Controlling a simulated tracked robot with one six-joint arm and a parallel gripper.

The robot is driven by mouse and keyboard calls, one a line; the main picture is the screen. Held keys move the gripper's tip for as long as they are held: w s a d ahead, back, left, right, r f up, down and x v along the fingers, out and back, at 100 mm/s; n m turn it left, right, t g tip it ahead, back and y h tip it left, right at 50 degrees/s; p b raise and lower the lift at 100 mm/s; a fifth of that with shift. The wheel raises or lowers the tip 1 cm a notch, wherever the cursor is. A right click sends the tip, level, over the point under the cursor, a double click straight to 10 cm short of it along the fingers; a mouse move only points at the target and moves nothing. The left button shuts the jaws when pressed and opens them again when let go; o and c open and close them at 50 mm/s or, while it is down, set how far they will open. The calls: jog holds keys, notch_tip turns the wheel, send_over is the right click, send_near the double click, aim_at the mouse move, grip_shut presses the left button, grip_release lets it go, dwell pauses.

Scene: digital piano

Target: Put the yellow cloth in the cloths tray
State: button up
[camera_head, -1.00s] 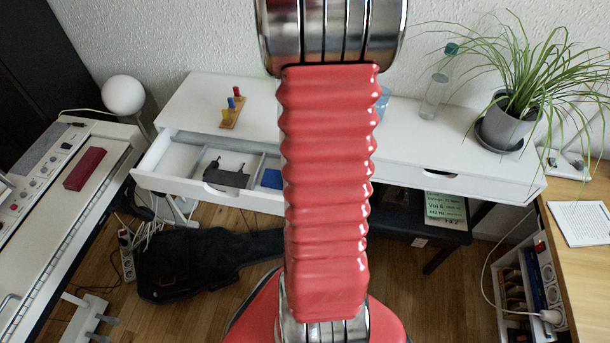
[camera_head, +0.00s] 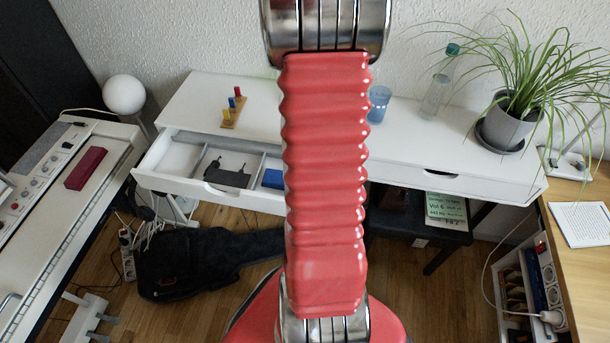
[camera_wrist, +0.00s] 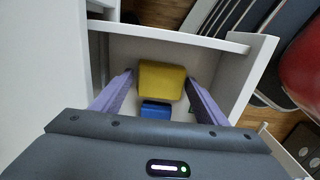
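The yellow cloth (camera_wrist: 162,80) is a folded block inside a white compartment in the wrist view. My gripper (camera_wrist: 159,77) has its two purple fingers spread, one on each side of it. A thin gap shows at the left finger; the right fingertip is very close to the cloth, and contact is unclear. A blue cloth (camera_wrist: 155,110) lies just below the yellow one in the picture. In the head view a blue piece (camera_head: 272,178) shows in the open drawer (camera_head: 205,188), beside my arm. My arm hides the gripper and the yellow cloth there.
The compartment has white walls (camera_wrist: 180,36) close around the cloths. On the desk (camera_head: 190,100) stand a peg toy (camera_head: 234,108), a blue cup (camera_head: 378,104), a bottle (camera_head: 435,95) and a potted plant (camera_head: 510,125). A black item (camera_head: 228,176) lies in the drawer's left part.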

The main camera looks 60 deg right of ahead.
jog(key=shift+o, duration=0.9)
jog(key=shift+r, duration=0.1)
notch_tip(320, 180, up, 12)
dwell(0.7)
jog(key=w+a+r+m+t, duration=0.1)
jog(key=w+a+r, duration=0.15)
jog(key=a, duration=0.25)
jog(key=w+a+r+t+h, duration=0.1)
jog(key=a+r, duration=0.3)
jog(key=a, duration=0.2)
jog(key=w+a+r+m+t, duration=0.1)
jog(key=w+a+r, duration=0.1)
jog(key=a+r, duration=0.25)
jog(key=s+a+r+m+t, duration=0.1)
jog(key=a+r, duration=0.1)
jog(key=a, duration=0.5)
jog(key=s+a+r+m+t+y, duration=0.1)
jog(key=s+a+r, duration=0.1)
jog(key=a, duration=0.6)
jog(key=shift+s+a+r+m+t, duration=0.3)
jog(key=shift+r, duration=0.2)
